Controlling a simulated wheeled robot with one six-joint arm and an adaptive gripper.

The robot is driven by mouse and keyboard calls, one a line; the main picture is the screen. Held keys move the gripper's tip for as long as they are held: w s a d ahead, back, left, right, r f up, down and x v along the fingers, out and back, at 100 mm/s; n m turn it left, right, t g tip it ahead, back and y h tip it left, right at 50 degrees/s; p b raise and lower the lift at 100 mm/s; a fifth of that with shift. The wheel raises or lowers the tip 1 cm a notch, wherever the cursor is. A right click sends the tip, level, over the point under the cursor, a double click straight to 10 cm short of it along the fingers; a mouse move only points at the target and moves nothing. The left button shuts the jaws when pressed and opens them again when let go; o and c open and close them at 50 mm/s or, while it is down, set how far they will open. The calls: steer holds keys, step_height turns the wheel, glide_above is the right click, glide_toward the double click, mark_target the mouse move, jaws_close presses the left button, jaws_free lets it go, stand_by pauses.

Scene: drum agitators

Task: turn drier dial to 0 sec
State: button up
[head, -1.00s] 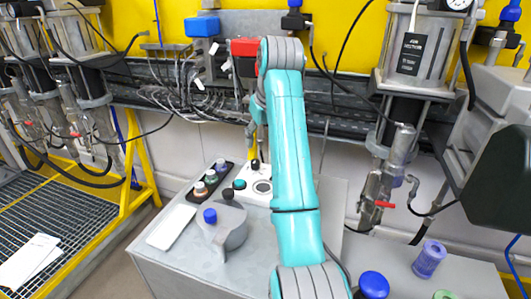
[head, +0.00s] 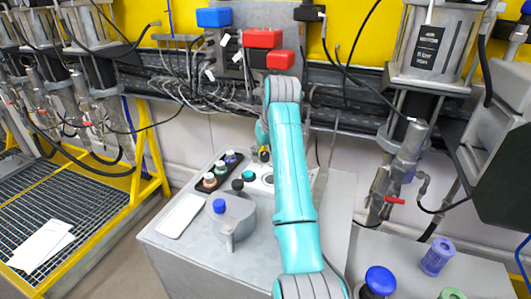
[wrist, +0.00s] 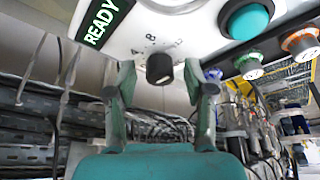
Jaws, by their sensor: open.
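The black dial (wrist: 160,68) is on a white panel (wrist: 195,48) in the wrist view. Printed numbers, including 4 and 8, stand around it. I cannot read where the dial points. My gripper (wrist: 160,76) is open, with one finger on either side of the dial and a visible gap to each. I cannot tell how far the fingertips are from the panel in depth. In the head view the white panel (head: 265,172) shows beside my arm, which partly covers it. My gripper is small there, and I cannot make out its fingers.
A teal button (wrist: 247,20) and a READY label (wrist: 104,22) flank the dial. A black tray (head: 219,170) of coloured-capped bottles, a grey vessel with a blue knob (head: 219,205) and a white plate (head: 182,215) share the bench. Cables and rails run behind.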

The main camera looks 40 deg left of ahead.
jaws_close()
stand_by(0.3)
steer(key=n+g, duration=0.1)
steer(key=n, duration=0.1)
steer(key=n+g, duration=0.1)
steer(key=n, duration=0.2)
steer(key=shift+w+d+n+y, duration=0.1)
steer(key=shift+w+n+y, duration=0.05)
steer(key=shift+n+y, duration=0.2)
steer(key=n+g, duration=0.1)
steer(key=n, duration=0.2)
steer(key=n+g, duration=0.1)
steer(key=n, duration=0.2)
steer(key=shift+g, duration=0.3)
steer(key=shift+n, duration=0.35)
jaws_free()
steer(key=shift+w+r, duration=0.1)
